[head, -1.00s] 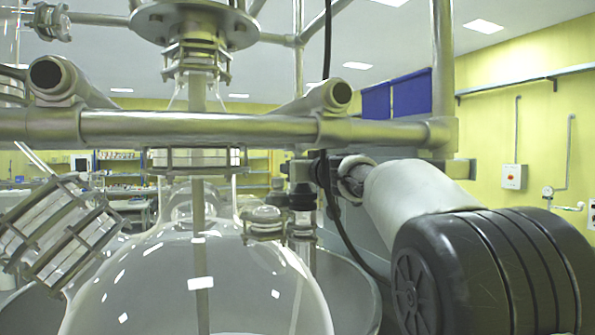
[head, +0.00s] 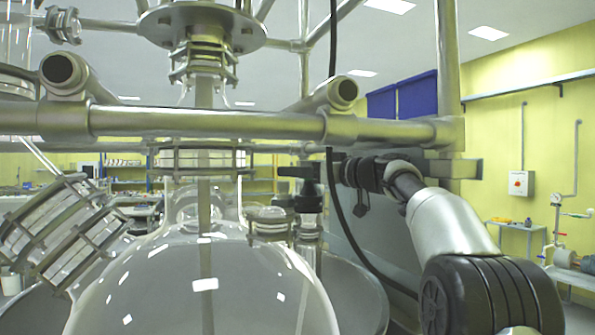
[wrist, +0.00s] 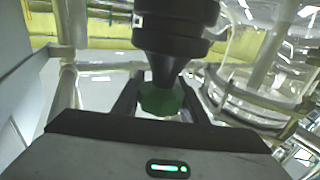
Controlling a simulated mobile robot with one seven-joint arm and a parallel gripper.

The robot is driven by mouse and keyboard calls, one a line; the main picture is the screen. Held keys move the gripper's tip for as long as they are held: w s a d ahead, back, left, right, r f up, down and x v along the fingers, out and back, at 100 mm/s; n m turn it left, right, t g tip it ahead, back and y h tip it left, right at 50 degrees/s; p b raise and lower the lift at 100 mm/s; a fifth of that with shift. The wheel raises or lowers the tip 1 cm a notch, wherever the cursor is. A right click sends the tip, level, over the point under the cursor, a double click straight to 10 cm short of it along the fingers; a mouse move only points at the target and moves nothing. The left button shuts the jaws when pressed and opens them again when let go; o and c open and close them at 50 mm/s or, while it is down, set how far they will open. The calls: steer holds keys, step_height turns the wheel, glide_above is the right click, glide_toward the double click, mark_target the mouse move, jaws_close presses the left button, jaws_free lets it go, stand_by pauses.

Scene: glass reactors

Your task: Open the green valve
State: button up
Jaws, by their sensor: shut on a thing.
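The green valve shows in the wrist view as a dull green piece (wrist: 160,99) under a dark, tapered body. My gripper (wrist: 162,100) has a finger on each side of it and is shut on it. In the head view my gripper (head: 322,170) reaches in from the right to a dark valve top (head: 303,174) beside the round glass vessel. No green shows there, and the fingertips are small and dark, so the contact is hard to make out.
A thick horizontal metal pipe (head: 230,124) runs just above my gripper. The glass vessel (head: 200,285) stands close on the left. An upright post (head: 448,70) stands above my arm.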

stand_by(0.4)
steer(key=o, duration=1.1)
steer(key=shift+c, duration=0.2)
